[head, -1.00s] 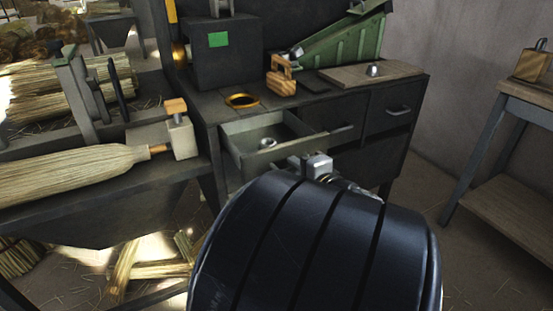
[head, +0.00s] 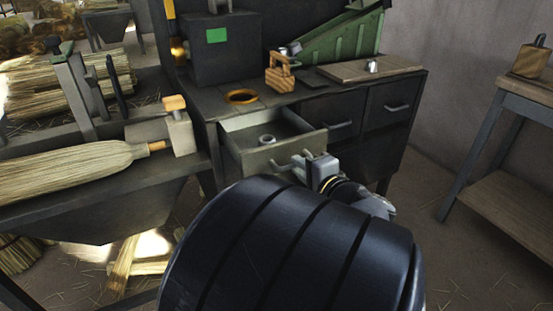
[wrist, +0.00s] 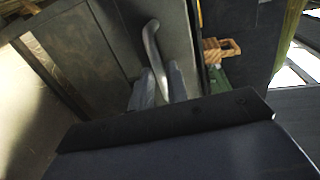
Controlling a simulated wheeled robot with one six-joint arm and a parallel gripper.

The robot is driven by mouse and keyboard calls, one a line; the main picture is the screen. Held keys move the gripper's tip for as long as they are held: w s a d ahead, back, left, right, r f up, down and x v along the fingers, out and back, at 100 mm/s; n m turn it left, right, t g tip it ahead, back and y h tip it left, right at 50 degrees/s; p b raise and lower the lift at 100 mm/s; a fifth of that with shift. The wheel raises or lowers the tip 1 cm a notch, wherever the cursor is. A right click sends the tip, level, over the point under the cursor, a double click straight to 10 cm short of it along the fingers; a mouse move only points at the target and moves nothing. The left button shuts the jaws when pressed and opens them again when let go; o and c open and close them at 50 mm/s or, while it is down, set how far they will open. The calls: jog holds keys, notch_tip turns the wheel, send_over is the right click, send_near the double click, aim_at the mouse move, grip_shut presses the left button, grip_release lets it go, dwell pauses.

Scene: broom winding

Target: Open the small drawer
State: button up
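The small drawer (head: 305,144) is a grey box pulled well out of the dark workbench, with its inside showing in the head view. A metal ring or nut (head: 267,140) lies in it. My gripper (head: 308,166) is at the drawer's front, at the pale bar handle (head: 284,165). In the wrist view the curved handle (wrist: 151,45) runs down between the two fingers of my gripper (wrist: 160,85), which close around it. My dark arm link hides part of the bench below the drawer.
Another shut drawer (head: 392,104) is to the right. A broom (head: 70,168) lies on the left bench. A side table (head: 510,110) stands at right.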

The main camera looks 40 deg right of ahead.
jog(key=p+v, duration=0.2)
jog(key=v, duration=0.6)
jog(key=shift+s, duration=0.35)
jog(key=shift+a+r, duration=0.1)
jog(key=shift+w, duration=0.1)
jog(key=shift+b+x, duration=1.45)
jog(key=shift+x, duration=3.95)
